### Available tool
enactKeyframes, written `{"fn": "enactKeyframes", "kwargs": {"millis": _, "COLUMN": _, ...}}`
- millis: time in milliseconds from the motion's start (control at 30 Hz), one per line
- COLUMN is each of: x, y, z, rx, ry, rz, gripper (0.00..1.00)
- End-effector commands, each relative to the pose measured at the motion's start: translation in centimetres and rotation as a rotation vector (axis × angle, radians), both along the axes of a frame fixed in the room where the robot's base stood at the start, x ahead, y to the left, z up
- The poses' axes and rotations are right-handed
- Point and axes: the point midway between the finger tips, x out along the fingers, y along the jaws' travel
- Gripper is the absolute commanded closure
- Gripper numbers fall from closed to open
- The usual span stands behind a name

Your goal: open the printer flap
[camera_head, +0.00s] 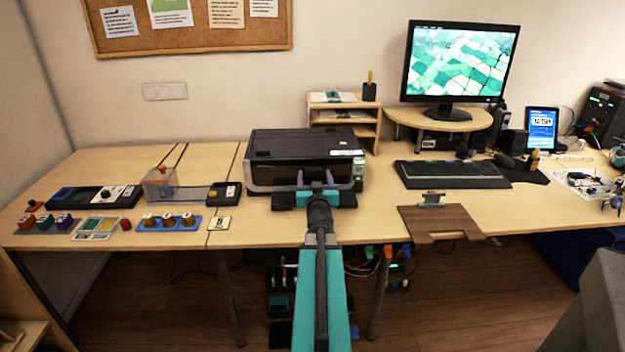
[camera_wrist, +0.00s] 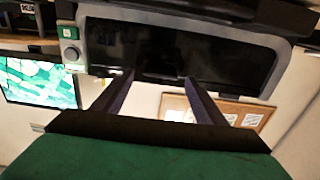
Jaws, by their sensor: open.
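The black and grey printer (camera_head: 290,148) stands on the desk, straight ahead of my arm. Its dark front panel, which looks like the flap (camera_wrist: 225,60), fills the upper part of the wrist view inside a grey frame and appears shut. My gripper (camera_head: 316,179) is at the lower front of the printer. In the wrist view my gripper (camera_wrist: 158,77) is open, its two fingers apart with nothing between them. The fingertips overlap the panel's edge; I cannot tell whether they touch it. My gripper and arm hide part of the printer's front in the head view.
Left of the printer are a black device with a clear bin (camera_head: 158,184) and a blue tray with several spools (camera_head: 168,222). A small shelf (camera_head: 345,117) stands behind it. A keyboard (camera_head: 450,174) and brown board (camera_head: 440,222) lie right. Bare desk lies between printer and keyboard.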

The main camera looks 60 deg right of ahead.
Motion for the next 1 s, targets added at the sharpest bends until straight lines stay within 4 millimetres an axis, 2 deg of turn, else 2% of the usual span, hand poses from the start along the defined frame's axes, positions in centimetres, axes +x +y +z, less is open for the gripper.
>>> {"fn": "enactKeyframes", "kwargs": {"millis": 300, "x": 1.2, "y": -1.7, "z": 0.1, "rx": 0.000, "ry": 0.000, "rz": 0.000, "gripper": 0.34}}
{"fn": "enactKeyframes", "kwargs": {"millis": 700, "x": 1.3, "y": -1.8, "z": 0.1, "rx": 0.000, "ry": 0.000, "rz": 0.000, "gripper": 0.34}}
{"fn": "enactKeyframes", "kwargs": {"millis": 767, "x": 1.3, "y": -1.8, "z": 0.1, "rx": 0.000, "ry": 0.000, "rz": 0.000, "gripper": 0.41}}
{"fn": "enactKeyframes", "kwargs": {"millis": 1000, "x": 1.3, "y": -1.8, "z": 0.1, "rx": 0.000, "ry": 0.000, "rz": -0.001, "gripper": 0.82}}
